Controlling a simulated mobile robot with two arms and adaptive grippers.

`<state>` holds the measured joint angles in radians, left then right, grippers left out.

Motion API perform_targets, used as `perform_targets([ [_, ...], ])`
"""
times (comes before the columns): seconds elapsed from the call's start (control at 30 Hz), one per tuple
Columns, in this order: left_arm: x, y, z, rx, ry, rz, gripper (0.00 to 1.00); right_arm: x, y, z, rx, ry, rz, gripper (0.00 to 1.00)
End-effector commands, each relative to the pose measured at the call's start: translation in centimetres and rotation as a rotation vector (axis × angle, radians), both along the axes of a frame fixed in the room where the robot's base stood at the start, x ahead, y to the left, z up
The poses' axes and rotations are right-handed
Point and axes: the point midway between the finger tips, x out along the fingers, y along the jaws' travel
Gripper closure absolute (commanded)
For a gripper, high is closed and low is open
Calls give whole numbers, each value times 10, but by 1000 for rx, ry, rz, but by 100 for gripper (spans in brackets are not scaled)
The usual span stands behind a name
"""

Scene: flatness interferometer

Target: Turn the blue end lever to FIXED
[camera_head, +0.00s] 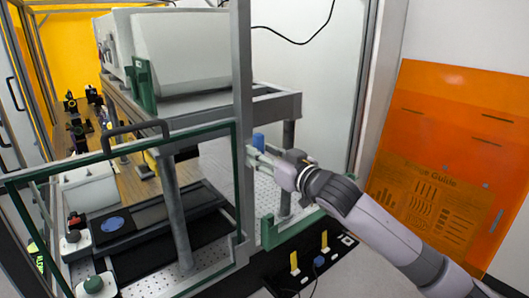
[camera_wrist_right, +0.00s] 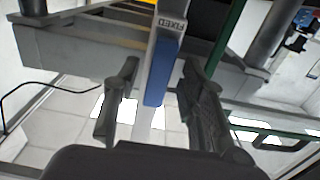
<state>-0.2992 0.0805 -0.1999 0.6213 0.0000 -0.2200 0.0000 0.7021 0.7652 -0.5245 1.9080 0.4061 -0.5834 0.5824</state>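The blue end lever (camera_head: 258,141) shows in the head view as a small blue block just beyond my right gripper (camera_head: 257,157), by the grey frame post. In the right wrist view the blue lever (camera_wrist_right: 160,72) is a long bar lying along a pale upright. A label reading FIXED (camera_wrist_right: 172,23), upside down in the picture, sits just above the bar's upper end. My right gripper (camera_wrist_right: 163,95) is open, one finger on each side of the bar in the picture, with visible gaps. No contact shows. My left gripper is out of view.
A green-edged clear door (camera_head: 120,142) stands left of my right arm. The grey instrument table (camera_head: 275,102) lies behind the post. Two yellow levers (camera_head: 294,262) and a blue knob (camera_head: 318,261) are on the black panel below. An orange panel (camera_head: 450,150) leans at the right.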

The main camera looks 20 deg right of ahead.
Motion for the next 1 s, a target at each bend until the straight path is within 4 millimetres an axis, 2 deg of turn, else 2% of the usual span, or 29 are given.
perform_targets([
  [0.1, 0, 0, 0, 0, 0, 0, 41, 0, 0, 0, 0, 0, 0, 63],
  [0.67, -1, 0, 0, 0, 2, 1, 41, 0, -1, 0, 1, 0, -1, 100],
  [1.0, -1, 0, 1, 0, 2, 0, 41, 0, 0, 0, -12, -3, -1, 100],
])
